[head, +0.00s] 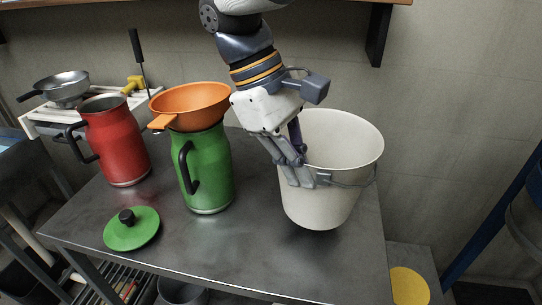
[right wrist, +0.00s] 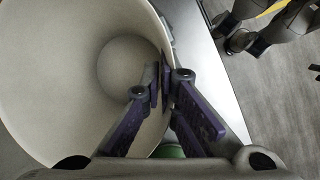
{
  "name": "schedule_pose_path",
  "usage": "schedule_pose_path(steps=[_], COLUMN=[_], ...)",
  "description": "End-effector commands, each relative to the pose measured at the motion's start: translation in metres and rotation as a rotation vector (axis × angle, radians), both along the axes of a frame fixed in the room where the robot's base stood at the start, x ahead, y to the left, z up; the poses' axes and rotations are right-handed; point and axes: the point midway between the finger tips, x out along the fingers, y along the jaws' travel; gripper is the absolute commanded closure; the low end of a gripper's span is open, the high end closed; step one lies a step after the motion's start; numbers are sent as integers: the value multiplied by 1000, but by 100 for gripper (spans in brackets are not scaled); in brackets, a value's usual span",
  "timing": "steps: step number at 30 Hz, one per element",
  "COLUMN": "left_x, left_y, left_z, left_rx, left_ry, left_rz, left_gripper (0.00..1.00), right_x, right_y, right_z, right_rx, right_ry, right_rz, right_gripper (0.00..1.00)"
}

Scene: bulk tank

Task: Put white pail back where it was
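The white pail (head: 325,200) is upright over the right part of the grey metal table, with a dark shadow under its base; it looks slightly raised, though the gap is hard to judge. My right gripper (head: 300,172) is shut on the near left side of its rim, one finger inside and one outside. In the right wrist view the fingers (right wrist: 165,85) pinch the pail wall, and the empty inside of the pail (right wrist: 85,50) shows. My left gripper is not in view.
A green jug (head: 208,165) with an orange funnel (head: 190,100) on top stands left of the pail. A red jug (head: 115,140) and a green lid (head: 131,230) are further left. The table's front middle (head: 250,255) is clear. A yellow disc (head: 409,286) lies lower right, beyond the table edge.

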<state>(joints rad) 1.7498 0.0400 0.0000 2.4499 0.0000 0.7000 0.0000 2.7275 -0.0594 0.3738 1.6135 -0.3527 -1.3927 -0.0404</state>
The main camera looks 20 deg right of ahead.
Motion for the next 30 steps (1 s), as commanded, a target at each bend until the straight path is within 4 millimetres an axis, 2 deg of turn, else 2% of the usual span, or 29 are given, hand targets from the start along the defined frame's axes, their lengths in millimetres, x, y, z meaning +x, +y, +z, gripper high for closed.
schedule_pose_path(steps=[5, 9, 11, 20, 21, 24, 30], left_x=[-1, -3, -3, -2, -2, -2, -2], left_y=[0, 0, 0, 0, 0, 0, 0], left_z=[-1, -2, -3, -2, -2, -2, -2], left_rx=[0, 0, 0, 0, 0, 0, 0], left_ry=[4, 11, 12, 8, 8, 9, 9], left_rz=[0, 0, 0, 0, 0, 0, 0], left_gripper=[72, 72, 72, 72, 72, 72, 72], right_x=[9, 10, 11, 10, 10, 10, 10], right_y=[-9, -11, -11, -11, -11, -11, -11], right_z=[-15, -42, -49, -51, -52, -52, -52], right_rx=[1, -1, 0, 0, 0, 1, 1], right_ry=[1, 5, 2, -1, 0, 0, 0], right_rz=[-2, -1, -1, -2, -2, -1, -3], right_gripper=[100, 100, 100, 100, 96, 75, 75])
